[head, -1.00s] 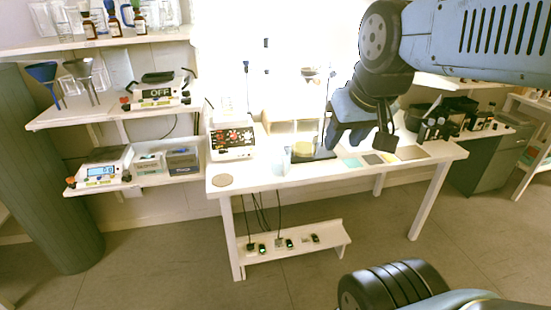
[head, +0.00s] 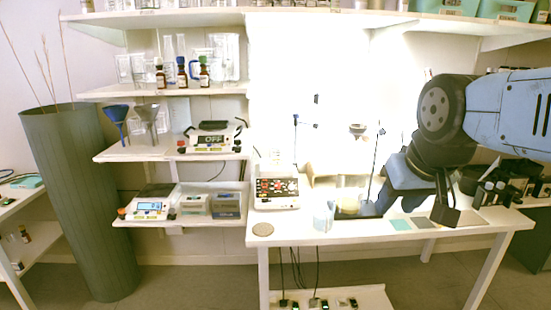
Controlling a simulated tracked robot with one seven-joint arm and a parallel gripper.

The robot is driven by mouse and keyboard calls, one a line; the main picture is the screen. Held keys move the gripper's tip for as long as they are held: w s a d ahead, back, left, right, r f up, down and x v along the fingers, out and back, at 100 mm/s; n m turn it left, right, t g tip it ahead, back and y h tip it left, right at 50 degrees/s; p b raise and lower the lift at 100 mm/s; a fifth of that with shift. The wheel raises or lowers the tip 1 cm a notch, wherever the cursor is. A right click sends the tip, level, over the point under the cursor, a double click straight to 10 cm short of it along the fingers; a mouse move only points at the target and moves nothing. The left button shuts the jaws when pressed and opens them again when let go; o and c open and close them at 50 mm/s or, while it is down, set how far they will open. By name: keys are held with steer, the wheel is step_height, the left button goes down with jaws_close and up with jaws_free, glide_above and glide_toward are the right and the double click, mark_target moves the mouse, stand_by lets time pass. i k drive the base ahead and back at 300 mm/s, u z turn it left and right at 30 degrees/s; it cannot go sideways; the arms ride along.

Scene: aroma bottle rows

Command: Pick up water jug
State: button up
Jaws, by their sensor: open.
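A clear vessel with a blue handle (head: 194,69), perhaps the water jug, stands on the upper left shelf among glassware, partly hidden by brown bottles. A small clear beaker-like vessel (head: 322,219) stands at the front of the white bench. I cannot tell for certain which one is the jug. My gripper (head: 420,207) is open over the right part of the bench, pointing down. It is to the right of the clear vessel and apart from it, and far from the shelf.
A boxy device with a control panel (head: 277,192) stands on the bench's left. A stand with a thin rod (head: 377,165) is close to my gripper. A tall green planter (head: 80,200) stands left.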

mark_target(324, 219)
steer(key=z, duration=1.05)
steer(key=i, duration=0.1)
steer(key=u, duration=2.75)
steer(key=k, duration=0.65)
steer(key=z, duration=0.55)
steer(key=i, duration=1)
steer(key=z, duration=0.1)
